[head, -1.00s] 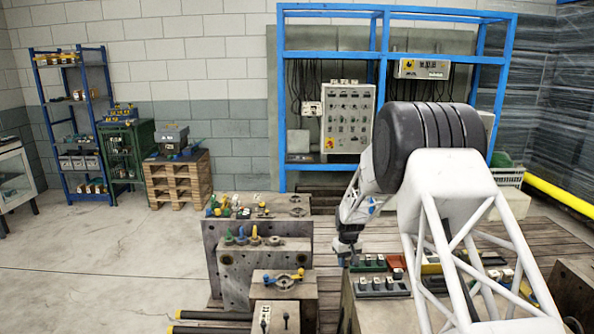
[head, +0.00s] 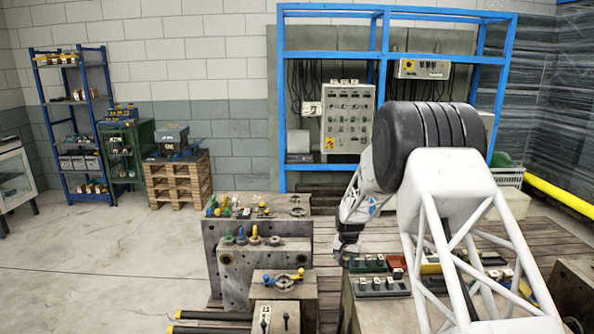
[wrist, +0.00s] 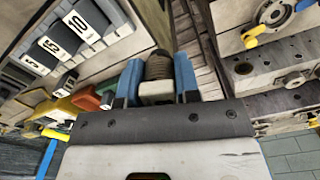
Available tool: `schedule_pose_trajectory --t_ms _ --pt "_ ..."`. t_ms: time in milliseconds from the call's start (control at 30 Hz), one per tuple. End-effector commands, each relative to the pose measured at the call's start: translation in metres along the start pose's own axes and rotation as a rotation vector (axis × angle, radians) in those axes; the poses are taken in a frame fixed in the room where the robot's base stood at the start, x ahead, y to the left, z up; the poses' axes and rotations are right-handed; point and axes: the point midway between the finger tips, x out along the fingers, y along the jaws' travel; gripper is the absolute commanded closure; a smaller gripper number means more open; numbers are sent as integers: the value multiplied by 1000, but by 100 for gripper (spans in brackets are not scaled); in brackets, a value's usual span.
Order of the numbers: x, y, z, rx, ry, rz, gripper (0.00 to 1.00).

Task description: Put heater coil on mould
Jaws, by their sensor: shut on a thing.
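My gripper (wrist: 158,80) has blue fingers shut on a dark ridged coil (wrist: 158,67) with a pale block at its base, which looks like the heater coil. In the head view my gripper (head: 345,251) is low, between the stepped metal moulds and the block bench; the coil cannot be made out there. The moulds (head: 234,280) stand left of my gripper, with coloured fittings on top. A mould top (wrist: 290,50) also shows at the right of the wrist view, apart from the coil. Which mould is meant cannot be told.
In the head view the bench with trays (head: 380,287) is right of my gripper. A blue rack (head: 283,110) stands behind. Open floor (head: 110,260) lies left.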

Motion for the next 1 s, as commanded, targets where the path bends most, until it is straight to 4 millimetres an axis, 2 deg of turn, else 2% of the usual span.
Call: schedule_pose_trajectory --t_ms 567,733,967,1000 --pt "-3 0 0 -2 1 0 100" --pt "-18 0 -1 -2 2 -1 100" --pt "-55 0 0 -1 2 -1 100" --pt "-51 10 0 20 -1 0 100"
